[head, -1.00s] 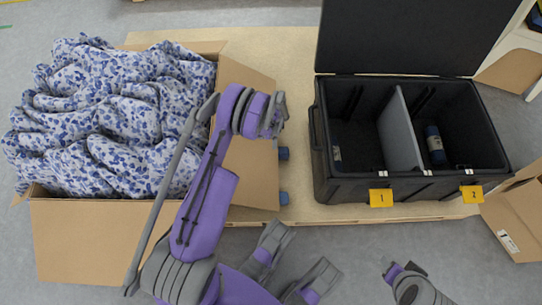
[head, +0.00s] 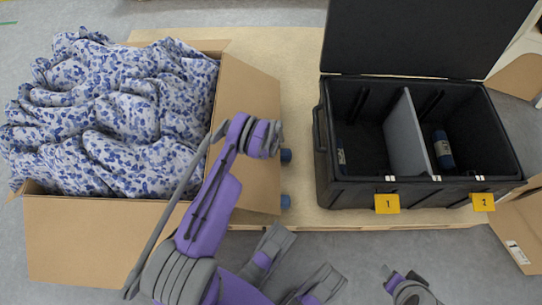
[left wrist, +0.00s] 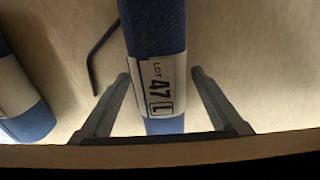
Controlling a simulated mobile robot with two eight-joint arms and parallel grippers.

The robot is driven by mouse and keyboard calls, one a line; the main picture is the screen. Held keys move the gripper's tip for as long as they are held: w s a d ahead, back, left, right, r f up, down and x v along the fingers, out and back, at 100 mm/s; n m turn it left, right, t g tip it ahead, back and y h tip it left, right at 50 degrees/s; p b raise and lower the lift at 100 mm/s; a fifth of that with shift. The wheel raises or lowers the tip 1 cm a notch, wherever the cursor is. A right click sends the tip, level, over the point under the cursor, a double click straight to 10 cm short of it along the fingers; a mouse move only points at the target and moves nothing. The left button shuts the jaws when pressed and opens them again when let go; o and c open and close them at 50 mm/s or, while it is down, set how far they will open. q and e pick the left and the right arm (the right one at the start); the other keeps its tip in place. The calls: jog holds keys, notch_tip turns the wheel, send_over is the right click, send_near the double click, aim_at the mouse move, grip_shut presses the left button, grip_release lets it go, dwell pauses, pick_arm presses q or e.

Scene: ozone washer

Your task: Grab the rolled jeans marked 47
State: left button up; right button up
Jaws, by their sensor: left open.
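The rolled jeans (left wrist: 155,60) are a dark blue roll with a white band reading LOT 47 L, lying on the pale board. In the left wrist view my left gripper (left wrist: 163,82) is open, one finger on each side of the banded end, with a gap to the roll. A second blue roll (left wrist: 25,105) with a white label lies to the left. In the head view two blue roll ends (head: 286,156) (head: 285,201) stick out from under a carton flap. I cannot tell there which is 47. My left gripper is hidden there.
A carton (head: 95,235) full of blue-patterned cloth stands at left, its flap (head: 250,185) over the rolls. An open black crate (head: 335,190) with a grey divider stands right, tags 1 and 2 in front. A dark bent rod (left wrist: 98,50) lies between the rolls.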

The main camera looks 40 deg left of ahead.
pick_arm(q)
jog(key=shift+f, duration=0.45)
grip_shut()
